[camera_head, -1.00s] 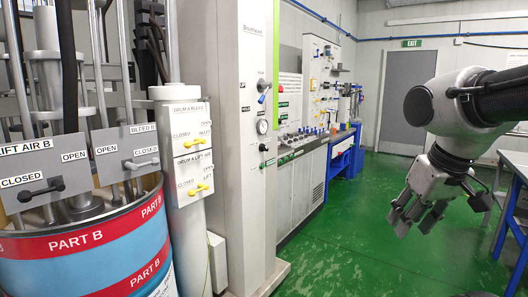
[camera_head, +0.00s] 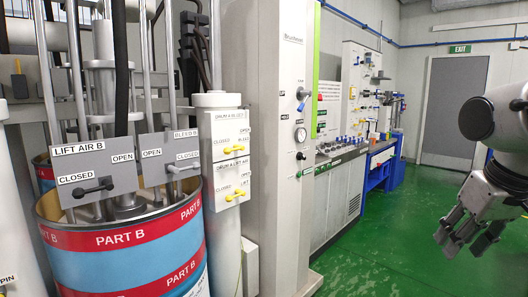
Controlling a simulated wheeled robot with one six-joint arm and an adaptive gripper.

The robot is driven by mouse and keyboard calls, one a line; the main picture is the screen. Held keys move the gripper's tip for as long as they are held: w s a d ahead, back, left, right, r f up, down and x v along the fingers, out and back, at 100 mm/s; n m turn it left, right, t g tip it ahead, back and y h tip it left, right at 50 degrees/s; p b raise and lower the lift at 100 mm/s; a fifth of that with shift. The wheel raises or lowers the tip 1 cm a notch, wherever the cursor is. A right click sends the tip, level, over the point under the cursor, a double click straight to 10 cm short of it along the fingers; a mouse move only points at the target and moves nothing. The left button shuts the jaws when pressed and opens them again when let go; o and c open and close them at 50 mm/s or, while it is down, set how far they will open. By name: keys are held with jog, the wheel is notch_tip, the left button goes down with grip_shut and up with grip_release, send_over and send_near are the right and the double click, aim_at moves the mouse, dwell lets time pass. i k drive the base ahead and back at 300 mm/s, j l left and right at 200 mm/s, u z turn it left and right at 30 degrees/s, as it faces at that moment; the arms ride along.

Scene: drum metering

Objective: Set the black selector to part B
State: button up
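A grey BLEED B lever (camera_head: 183,168) is beside the black lever. A white post with yellow levers (camera_head: 237,195) stands between drum and column. A workbench (camera_head: 380,155) lines the wall behind. The green floor (camera_head: 385,255) between column and arm is clear.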

aim_at(299, 156)
jog(key=i+j+u, duration=0.1)
jog(key=i+j, duration=0.25)
jog(key=i, duration=0.15)
jog(key=i+j+u, duration=0.15)
jog(key=i, duration=0.3)
jog(key=j, duration=0.1)
